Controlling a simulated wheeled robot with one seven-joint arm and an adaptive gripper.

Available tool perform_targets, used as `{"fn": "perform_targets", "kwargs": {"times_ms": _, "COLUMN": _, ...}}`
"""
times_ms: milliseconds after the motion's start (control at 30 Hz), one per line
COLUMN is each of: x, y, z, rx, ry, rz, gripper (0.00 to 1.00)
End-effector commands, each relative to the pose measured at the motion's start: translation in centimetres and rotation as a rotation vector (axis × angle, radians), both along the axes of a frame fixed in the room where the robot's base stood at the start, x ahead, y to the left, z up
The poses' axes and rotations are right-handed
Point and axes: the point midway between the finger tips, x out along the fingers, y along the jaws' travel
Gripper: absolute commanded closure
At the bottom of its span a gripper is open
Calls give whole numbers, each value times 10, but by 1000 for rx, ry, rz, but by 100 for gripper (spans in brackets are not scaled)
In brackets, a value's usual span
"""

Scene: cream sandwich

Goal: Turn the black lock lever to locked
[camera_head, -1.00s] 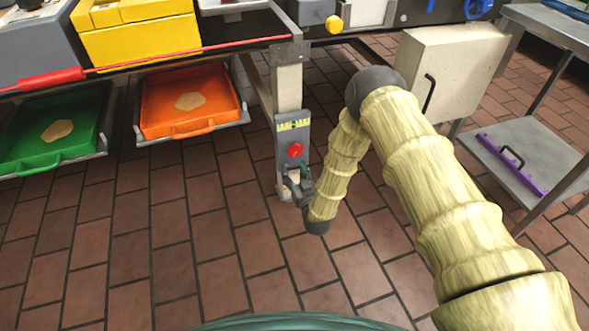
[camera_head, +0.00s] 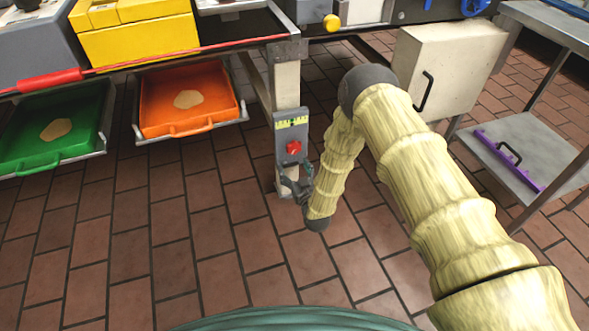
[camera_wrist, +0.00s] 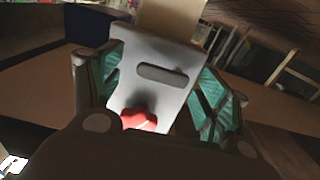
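A grey lock panel (camera_head: 289,131) is mounted upright on a pale table leg, with a yellow-green marked strip near its top and a red star-shaped knob (camera_head: 293,147) below. My gripper (camera_head: 292,180) is at the panel's lower part, just below the red knob. In the wrist view the panel (camera_wrist: 150,90) shows a slot and the red knob (camera_wrist: 138,119), and it lies between the two teal-padded fingers of my gripper (camera_wrist: 160,82). The fingers are wide apart. I cannot make out the black lever; my gripper covers the panel's lower end.
An orange tray (camera_head: 152,108) and a green tray (camera_head: 20,150) hang under the table to the left. A cream cabinet (camera_head: 450,65) with a black handle stands to the right, beside a metal shelf (camera_head: 520,150). The tiled floor in front is clear.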

Motion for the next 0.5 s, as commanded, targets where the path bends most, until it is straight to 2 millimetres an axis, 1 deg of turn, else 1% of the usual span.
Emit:
{"fn": "perform_targets", "kwargs": {"times_ms": 267, "x": -2, "y": 1, "z": 1, "rx": 1, "ry": -1, "rz": 3, "gripper": 24}}
{"fn": "perform_targets", "kwargs": {"times_ms": 367, "x": -8, "y": -1, "z": 0, "rx": 1, "ry": 0, "rz": 3, "gripper": 24}}
{"fn": "perform_targets", "kwargs": {"times_ms": 500, "x": -28, "y": -7, "z": 0, "rx": 0, "ry": 2, "rz": 3, "gripper": 24}}
